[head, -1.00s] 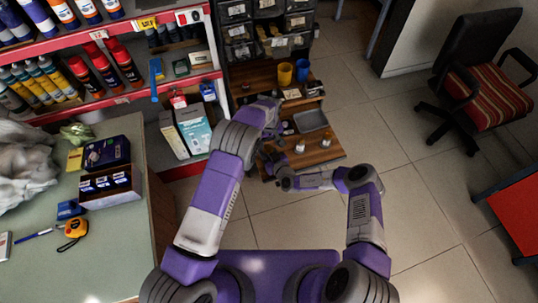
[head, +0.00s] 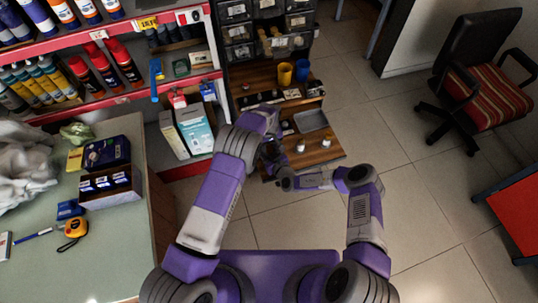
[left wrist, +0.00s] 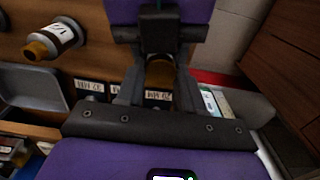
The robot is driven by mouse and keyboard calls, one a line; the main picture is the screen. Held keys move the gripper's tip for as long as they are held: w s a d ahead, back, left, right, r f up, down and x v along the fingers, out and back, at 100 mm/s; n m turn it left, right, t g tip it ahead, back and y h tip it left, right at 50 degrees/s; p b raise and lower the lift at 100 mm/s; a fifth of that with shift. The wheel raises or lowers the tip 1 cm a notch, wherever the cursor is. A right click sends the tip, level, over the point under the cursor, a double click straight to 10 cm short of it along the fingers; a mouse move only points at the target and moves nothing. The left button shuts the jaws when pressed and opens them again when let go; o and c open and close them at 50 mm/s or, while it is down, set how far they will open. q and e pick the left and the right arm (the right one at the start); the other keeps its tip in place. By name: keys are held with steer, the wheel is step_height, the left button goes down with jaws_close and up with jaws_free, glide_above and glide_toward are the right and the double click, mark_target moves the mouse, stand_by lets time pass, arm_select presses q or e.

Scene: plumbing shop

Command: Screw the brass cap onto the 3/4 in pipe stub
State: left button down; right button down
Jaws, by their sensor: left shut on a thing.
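My left gripper (head: 272,151) is low over the front of the wooden board. In the left wrist view its fingers (left wrist: 159,82) are shut on a brass-coloured round piece, the brass cap (left wrist: 160,71). A dark block with purple behind it, likely part of my right arm, is just beyond the cap. A pipe stub (left wrist: 60,36) with a white label and a brass-coloured end stands out from the board to the left, apart from my fingers. Two pale stubs (head: 300,146) (head: 326,142) show in the head view. My right gripper (head: 279,174) is close to the left one; its fingers are hidden.
The wooden board (head: 330,156) carries a grey tray (head: 311,120). A red-edged shelf (head: 120,97) and a green counter (head: 112,230) lie left. The floor to the right is clear up to the chair (head: 475,85).

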arm_select(q)
steer(key=m, duration=0.3)
steer(key=c, duration=0.7)
jaws_free()
steer(key=shift+r, duration=2.3)
